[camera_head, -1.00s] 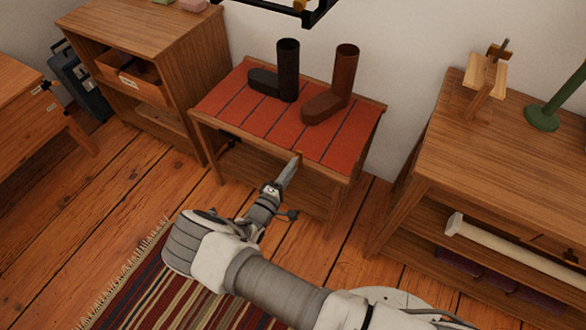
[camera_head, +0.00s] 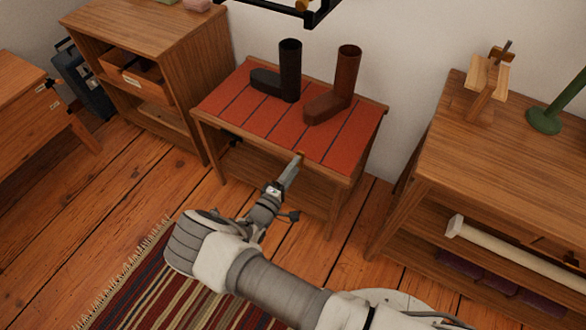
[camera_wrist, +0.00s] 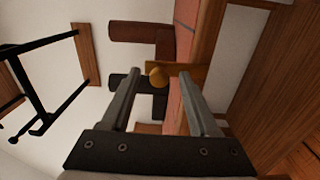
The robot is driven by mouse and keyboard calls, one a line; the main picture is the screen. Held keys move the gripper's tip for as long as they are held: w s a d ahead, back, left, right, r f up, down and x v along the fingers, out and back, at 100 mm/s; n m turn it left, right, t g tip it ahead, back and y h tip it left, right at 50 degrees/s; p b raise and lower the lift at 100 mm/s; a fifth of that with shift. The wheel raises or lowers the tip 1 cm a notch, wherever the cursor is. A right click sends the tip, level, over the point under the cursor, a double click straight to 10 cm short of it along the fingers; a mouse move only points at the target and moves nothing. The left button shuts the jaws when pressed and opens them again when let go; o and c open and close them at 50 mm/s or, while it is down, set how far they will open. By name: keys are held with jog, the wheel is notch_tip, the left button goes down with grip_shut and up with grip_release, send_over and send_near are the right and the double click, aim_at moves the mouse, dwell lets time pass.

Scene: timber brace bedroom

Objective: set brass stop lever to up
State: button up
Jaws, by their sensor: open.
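A brass-coloured knob (camera_wrist: 157,77) on a short brass-coloured bar (camera_wrist: 194,67), which looks like the stop lever, shows in the wrist view at the front of the red-topped bench (camera_head: 238,98). That view is turned on its side, with the boots to the left of the bench top. My gripper (camera_wrist: 158,73) is open, with one finger on each side of the knob in the picture. I cannot tell if either finger touches it. In the head view my gripper (camera_head: 297,160) is at the bench's front edge, and it mostly hides the lever there.
A black boot (camera_head: 290,72) and a brown boot (camera_head: 347,75) stand on the bench. A black frame (camera_head: 275,10) hangs above it. A shelf unit (camera_head: 150,48) stands left, and a wooden cabinet (camera_head: 520,165) right. A striped rug (camera_head: 140,290) lies on the floor.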

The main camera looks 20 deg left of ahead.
jog(key=s+a+p, duration=0.1)
jog(key=s, duration=1.6)
jog(key=shift+s+a, duration=0.15)
jog(key=shift+a, duration=0.05)
